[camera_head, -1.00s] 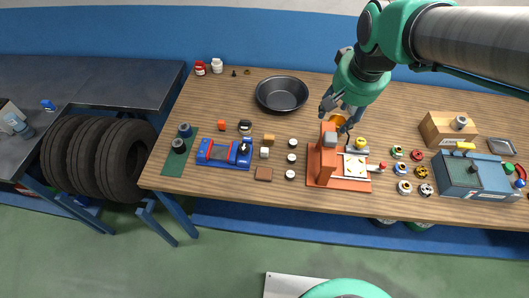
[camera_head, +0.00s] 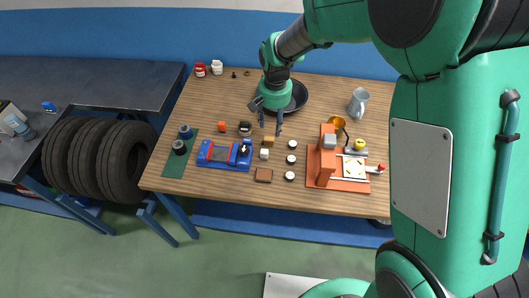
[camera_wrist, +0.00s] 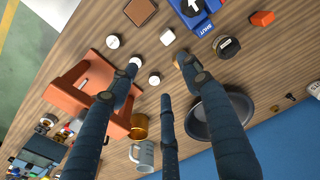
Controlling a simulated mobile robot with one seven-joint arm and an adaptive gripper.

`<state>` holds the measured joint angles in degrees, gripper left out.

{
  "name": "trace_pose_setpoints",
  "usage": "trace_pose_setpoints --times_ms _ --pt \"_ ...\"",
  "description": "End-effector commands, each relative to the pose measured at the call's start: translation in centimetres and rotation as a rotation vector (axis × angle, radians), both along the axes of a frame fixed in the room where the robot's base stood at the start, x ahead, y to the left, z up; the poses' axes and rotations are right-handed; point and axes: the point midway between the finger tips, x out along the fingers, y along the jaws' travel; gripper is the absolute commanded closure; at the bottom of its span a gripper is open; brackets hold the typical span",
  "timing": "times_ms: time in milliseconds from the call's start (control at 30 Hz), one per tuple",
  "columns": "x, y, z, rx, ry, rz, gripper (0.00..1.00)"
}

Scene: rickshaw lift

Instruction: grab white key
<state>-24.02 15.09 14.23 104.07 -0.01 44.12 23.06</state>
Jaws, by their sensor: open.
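A small white block (camera_head: 264,154), likely the white key, lies on the wooden table just in front of a tan block (camera_head: 268,140). The white block also shows in the wrist view (camera_wrist: 167,37), near the top middle. My gripper (camera_head: 268,119) is above the table, behind these blocks and in front of the dark bowl. One fingertip partly hides the tan block in the wrist view. The white block is apart from the fingers.
Several white round pieces (camera_head: 291,158) stand in a row to the right. An orange machine (camera_head: 327,160) stands beyond them. A blue device (camera_head: 225,153) is at the left, a brown block (camera_head: 263,175) in front, and a dark bowl (camera_head: 297,97) behind.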

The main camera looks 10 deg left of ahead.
Motion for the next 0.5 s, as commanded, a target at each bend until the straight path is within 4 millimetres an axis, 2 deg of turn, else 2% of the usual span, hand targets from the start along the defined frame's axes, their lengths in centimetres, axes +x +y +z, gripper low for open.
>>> trace_pose_setpoints --times_ms 33,200,333,500 --pt "0.2 0.9 -1.3 -0.005 0.012 0.002 0.52" --pt "0.6 2.8 -4.1 -0.014 0.032 0.003 0.52" --pt "0.7 3.3 -5.1 -0.018 0.039 0.001 0.52" --pt "0.7 3.5 -5.3 -0.018 0.04 0.0 0.52"
